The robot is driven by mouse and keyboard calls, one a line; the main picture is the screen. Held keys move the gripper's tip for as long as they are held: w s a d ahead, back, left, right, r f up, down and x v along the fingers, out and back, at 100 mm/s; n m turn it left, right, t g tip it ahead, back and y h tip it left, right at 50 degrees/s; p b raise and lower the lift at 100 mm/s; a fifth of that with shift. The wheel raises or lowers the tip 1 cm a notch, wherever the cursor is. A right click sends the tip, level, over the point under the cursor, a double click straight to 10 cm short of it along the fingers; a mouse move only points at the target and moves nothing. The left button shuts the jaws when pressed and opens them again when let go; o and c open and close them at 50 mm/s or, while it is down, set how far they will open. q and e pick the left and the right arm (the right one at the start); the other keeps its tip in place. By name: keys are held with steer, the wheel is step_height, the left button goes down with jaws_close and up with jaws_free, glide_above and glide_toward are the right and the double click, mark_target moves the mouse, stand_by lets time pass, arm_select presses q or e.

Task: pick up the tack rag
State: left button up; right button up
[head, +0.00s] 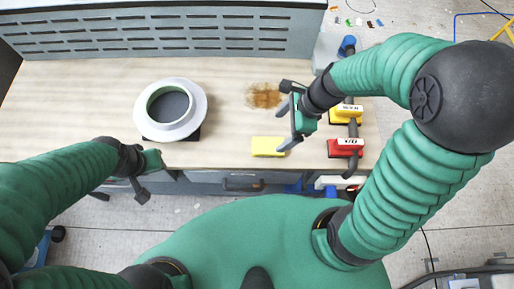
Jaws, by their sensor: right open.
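A flat yellow rectangle (268,146), which looks like the folded tack rag, lies on the wooden bench top near its front edge, right of centre. My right gripper (284,123) is open and empty. It hangs over the bench just above and to the right of the rag in the picture, with one finger close to the rag's right end. I cannot tell whether they touch. My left gripper (143,185) is low at the bench's front edge, well left of the rag; its jaws are not clear.
A white ring-shaped mould (196,127) with a grey inside stands left on the bench (60,110). A brown stain (264,95) lies behind the rag. Yellow (340,116) and red (340,148) labelled blocks stand at the right. A slotted grey panel (160,35) closes the back.

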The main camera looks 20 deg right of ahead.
steer(key=b, duration=0.2)
glide_toward(267, 145)
steer(key=f, duration=0.3)
steer(key=shift+s+d+f, duration=0.15)
steer(key=shift+d+f, duration=0.1)
steer(key=a+f, duration=0.1)
steer(key=a+f+b, duration=0.1)
steer(key=a+f, duration=0.1)
steer(key=w+a+f, duration=0.1)
steer(key=a+f, duration=0.1)
steer(key=shift+b, duration=0.4)
steer(key=shift+d+f, duration=0.2)
steer(key=shift+f, duration=0.05)
steer(key=shift+w+d, duration=0.1)
steer(key=shift+d, duration=0.75)
steer(key=shift+d+f, duration=0.1)
steer(key=shift+d, duration=0.15)
steer(key=shift+c, duration=2.2)
steer(key=shift+a, duration=0.3)
steer(key=c, duration=0.5)
arm_select(q)
steer(key=d+f, duration=0.1)
steer(key=f, duration=0.1)
steer(key=d+f, duration=0.1)
steer(key=shift+d+f, duration=0.15)
steer(key=shift+f, duration=0.2)
arm_select(e)
steer(key=shift+a, duration=0.45)
steer(key=c, duration=0.5)
